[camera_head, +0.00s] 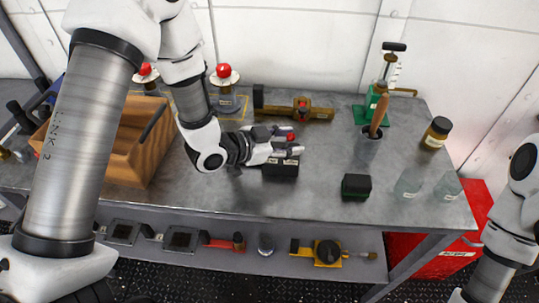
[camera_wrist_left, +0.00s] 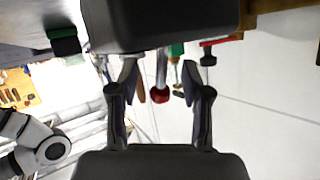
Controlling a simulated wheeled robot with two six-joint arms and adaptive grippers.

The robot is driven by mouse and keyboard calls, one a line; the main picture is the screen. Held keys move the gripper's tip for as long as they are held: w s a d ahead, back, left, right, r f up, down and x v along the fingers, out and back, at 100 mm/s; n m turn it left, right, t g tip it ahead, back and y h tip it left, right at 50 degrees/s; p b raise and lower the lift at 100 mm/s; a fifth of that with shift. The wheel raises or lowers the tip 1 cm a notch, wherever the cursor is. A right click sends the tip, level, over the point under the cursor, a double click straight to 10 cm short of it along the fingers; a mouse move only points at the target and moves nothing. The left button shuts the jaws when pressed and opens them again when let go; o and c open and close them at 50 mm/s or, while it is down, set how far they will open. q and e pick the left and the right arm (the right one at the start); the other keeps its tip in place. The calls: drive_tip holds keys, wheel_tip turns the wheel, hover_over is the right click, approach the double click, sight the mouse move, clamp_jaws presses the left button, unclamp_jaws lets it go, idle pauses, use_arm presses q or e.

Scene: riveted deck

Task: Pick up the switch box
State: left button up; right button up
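The switch box (camera_head: 281,169) looks like a dark box with a pale label, standing on the grey metal bench (camera_head: 325,205). A red knob shows just above it in the head view. In the left wrist view the dark box (camera_wrist_left: 160,22) fills the top middle, and a pale shaft with a red knob stands out from it. My left gripper (camera_head: 292,146) is at the box, partly covering it. In the wrist view its fingers (camera_wrist_left: 160,78) are apart, one each side of the shaft, with gaps showing. My right gripper is out of view.
A wooden crate (camera_head: 128,165) stands at left. A brass level (camera_head: 320,112) lies behind. A small dark green block (camera_head: 356,186), a cup with a brush (camera_head: 369,147), a brown jar (camera_head: 436,132) and clear glasses (camera_head: 409,183) are to the right. Bare bench lies in front.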

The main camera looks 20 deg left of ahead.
use_arm(q)
drive_tip(key=shift+f, duration=0.1)
clamp_jaws()
